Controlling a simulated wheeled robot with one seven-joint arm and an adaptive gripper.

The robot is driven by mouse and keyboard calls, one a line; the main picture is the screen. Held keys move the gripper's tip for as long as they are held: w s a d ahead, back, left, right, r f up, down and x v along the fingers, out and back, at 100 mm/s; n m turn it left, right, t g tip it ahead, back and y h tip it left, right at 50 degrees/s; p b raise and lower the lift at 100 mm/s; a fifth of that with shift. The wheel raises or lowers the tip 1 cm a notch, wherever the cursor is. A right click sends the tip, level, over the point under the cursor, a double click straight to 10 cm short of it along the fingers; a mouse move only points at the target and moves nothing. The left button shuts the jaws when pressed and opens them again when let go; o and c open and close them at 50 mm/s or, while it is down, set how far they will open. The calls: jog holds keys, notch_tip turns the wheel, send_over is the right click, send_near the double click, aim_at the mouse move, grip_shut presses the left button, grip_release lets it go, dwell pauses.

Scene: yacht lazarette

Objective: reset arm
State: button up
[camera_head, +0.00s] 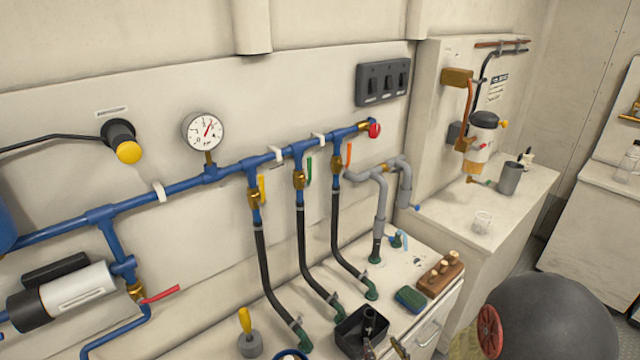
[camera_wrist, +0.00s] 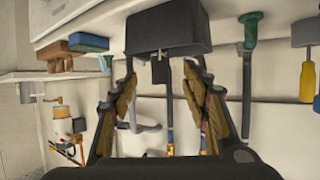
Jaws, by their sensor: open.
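My gripper (camera_wrist: 160,82) is open in the wrist view, with its two brown-padded fingers apart and nothing between them. The wrist picture appears upside down. A black open box (camera_wrist: 168,30) lies just beyond the fingertips there; I cannot tell whether they touch it. In the head view the black box (camera_head: 350,340) stands on the counter at the bottom centre, holding a dark item. Only parts of my gripper (camera_head: 386,350) show at the bottom edge beside the box; the rest of my arm is out of frame.
Blue pipes (camera_head: 185,187) with a pressure gauge (camera_head: 203,130) run along the wall. Black hoses (camera_head: 303,240) drop to the counter (camera_head: 405,318). A yellow-handled tool (camera_head: 247,325), green sponge (camera_head: 411,299) and brown block (camera_head: 438,276) stand near the box. A dark sphere (camera_head: 560,315) is lower right.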

jog(key=s+d+f+g+h, duration=0.1)
jog(key=s+d+f+g, duration=0.1)
jog(key=s+f+g, duration=0.6)
jog(key=s+d+r+m+g, duration=0.1)
jog(key=s+d, duration=0.1)
jog(key=s, duration=0.1)
jog(key=s+a+r, duration=0.1)
jog(key=s+r, duration=0.1)
jog(key=r, duration=0.9)
jog(key=s+a+r, duration=0.2)
jog(key=s+r, duration=0.1)
jog(key=r, duration=0.8)
jog(key=s+a+r+t, duration=0.1)
jog(key=s+a+r, duration=0.1)
jog(key=r, duration=0.9)
jog(key=shift+s+r, duration=0.25)
jog(key=shift+s, duration=0.3)
jog(key=shift+w, duration=0.15)
